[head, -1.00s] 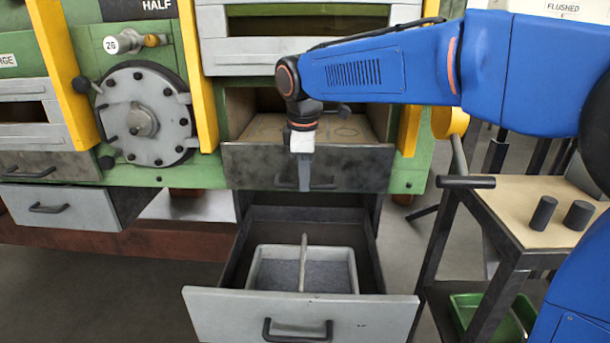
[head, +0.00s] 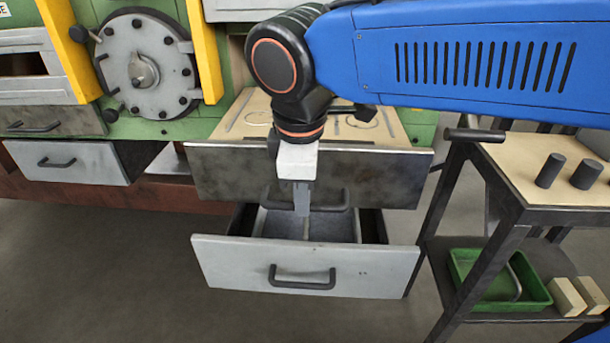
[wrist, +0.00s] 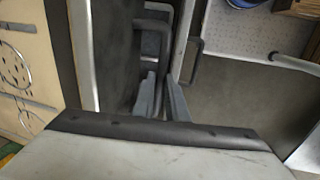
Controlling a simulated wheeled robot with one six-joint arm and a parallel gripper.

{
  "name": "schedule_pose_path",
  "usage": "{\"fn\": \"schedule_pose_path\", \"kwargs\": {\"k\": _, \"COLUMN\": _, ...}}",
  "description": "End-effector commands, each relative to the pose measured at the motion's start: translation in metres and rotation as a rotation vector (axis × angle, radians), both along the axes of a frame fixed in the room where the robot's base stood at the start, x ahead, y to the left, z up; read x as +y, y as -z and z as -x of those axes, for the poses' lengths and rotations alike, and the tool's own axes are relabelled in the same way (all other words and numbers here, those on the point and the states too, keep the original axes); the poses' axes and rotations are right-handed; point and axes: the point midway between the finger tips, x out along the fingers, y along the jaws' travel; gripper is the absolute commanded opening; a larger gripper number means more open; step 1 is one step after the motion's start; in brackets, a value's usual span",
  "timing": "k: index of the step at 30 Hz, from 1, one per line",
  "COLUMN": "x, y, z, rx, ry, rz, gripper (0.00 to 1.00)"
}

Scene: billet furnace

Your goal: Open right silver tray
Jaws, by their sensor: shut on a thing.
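The right silver tray has a brushed-metal front (head: 390,178) and a tan board (head: 243,108) with round outlines on top. It stands pulled well out of the green furnace, above an open pale grey drawer (head: 225,262). My gripper (head: 302,203) points down in front of the tray front and is shut on the tray's dark handle (head: 336,205). In the wrist view my gripper (wrist: 161,80) shows its two fingers close together by the handles. The board lies to the left there. The exact contact at the fingertips is hard to see.
The pale drawer holds a grey bin (head: 340,222), partly covered by the tray. A cart (head: 520,215) on the right carries two dark cylinders, with a green bin (head: 535,290) and tan blocks below. Left drawers (head: 95,160) and a round furnace door (head: 150,65) stand left.

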Motion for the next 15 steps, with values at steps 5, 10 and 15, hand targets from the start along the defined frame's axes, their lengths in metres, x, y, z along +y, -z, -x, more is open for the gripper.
{"fn": "schedule_pose_path", "kwargs": {"k": 5, "x": 0.001, "y": 0.0, "z": 0.023, "rx": 0.001, "ry": -0.003, "rz": 0.0, "gripper": 0.0}}
{"fn": "schedule_pose_path", "kwargs": {"k": 10, "x": 0.001, "y": 0.0, "z": 0.034, "rx": 0.001, "ry": -0.002, "rz": 0.0, "gripper": 0.0}}
{"fn": "schedule_pose_path", "kwargs": {"k": 15, "x": 0.001, "y": 0.0, "z": 0.037, "rx": 0.001, "ry": 0.0, "rz": 0.0, "gripper": 0.0}}
